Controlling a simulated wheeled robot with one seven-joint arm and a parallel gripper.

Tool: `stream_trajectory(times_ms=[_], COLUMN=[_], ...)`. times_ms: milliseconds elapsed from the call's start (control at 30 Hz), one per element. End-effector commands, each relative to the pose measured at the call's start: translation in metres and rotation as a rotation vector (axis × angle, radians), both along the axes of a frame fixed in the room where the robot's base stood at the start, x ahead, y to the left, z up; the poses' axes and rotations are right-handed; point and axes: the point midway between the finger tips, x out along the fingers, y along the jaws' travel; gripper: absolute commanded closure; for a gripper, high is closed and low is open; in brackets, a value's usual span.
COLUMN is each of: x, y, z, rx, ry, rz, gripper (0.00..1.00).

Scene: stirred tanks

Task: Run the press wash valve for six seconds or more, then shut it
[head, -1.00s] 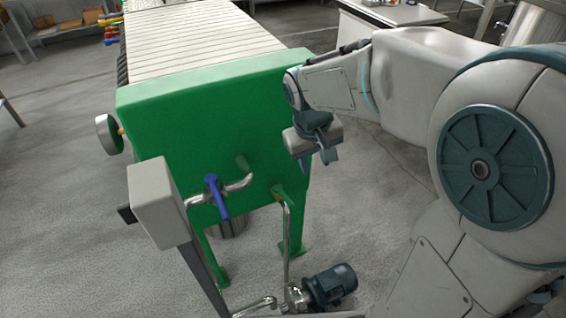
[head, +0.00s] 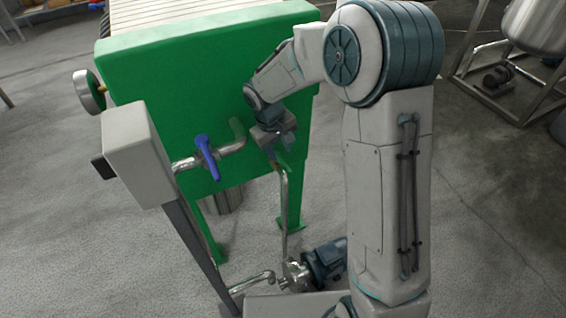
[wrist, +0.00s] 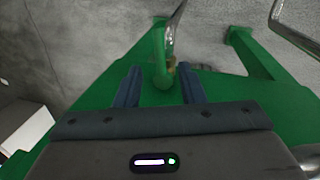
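The wash valve's blue handle (head: 207,157) sits on a steel pipe (head: 186,164) in front of the green press end plate (head: 200,90). The handle slants steeply downward, lying across the pipe. My gripper (head: 280,148) is in front of the plate, to the right of the handle and apart from it. In the wrist view, the two dark fingers of my gripper (wrist: 160,87) stand apart with nothing held. A green pipe stub (wrist: 163,72) shows beyond the gap between them. The blue handle does not show in the wrist view.
A grey box (head: 137,150) on a post stands left of the valve. A pump with a dark blue motor (head: 328,262) is on the floor below, with a steel pipe (head: 284,205) rising to the press. A round handwheel (head: 88,92) juts out at left.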

Motion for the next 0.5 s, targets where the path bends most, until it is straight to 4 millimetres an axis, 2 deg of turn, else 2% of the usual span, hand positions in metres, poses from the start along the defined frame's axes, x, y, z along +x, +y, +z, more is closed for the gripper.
stream_trajectory(times_ms=[33, 200, 333, 500], x=[0.000, 0.004, 0.005, 0.006], y=[-0.002, -0.007, -0.009, -0.011], z=[-0.014, -0.042, -0.054, -0.060], rx=[0.000, 0.000, 0.000, 0.001], ry=[0.004, 0.002, 0.001, -0.001], rz=[0.000, 0.000, 0.000, -0.001], gripper=[0.64, 0.64, 0.64, 0.64])
